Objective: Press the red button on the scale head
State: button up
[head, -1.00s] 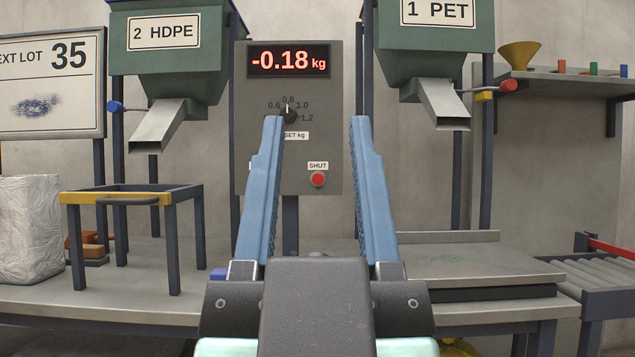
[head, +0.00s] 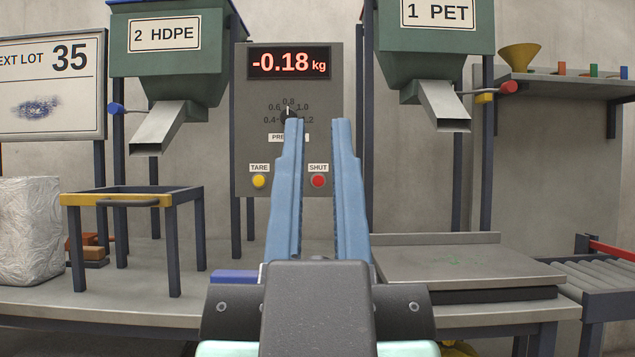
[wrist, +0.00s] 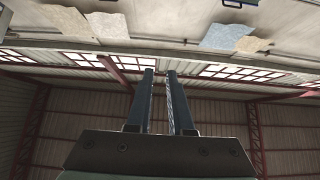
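The scale head (head: 255,110) is a grey upright panel at the back centre of the head view. Its display (head: 289,62) reads -0.18 kg in red. The red button (head: 318,181) is low on the panel under the SHUT label, and it shows between my gripper's fingers. My gripper (head: 318,122) points toward the panel with its blue fingers partly apart and nothing between them. It also shows in the wrist view (wrist: 160,72), where a narrow gap separates the fingers. I cannot tell how far the fingertips are from the panel.
A yellow button (head: 259,181) labelled TARE sits left of the red one. A dial (head: 288,113) is above, partly behind a finger. Green hoppers with chutes (head: 161,125) (head: 444,103) flank the panel. A low frame stand (head: 116,199) stands left; a flat plate (head: 455,264) lies right.

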grip_shut()
dwell(1.4)
notch_tip(320, 180, up, 23)
jog(key=p, duration=2.2)
jog(key=shift+f+p, duration=0.2)
jog(key=shift+p, duration=0.1)
jog(key=shift+w, duration=0.1)
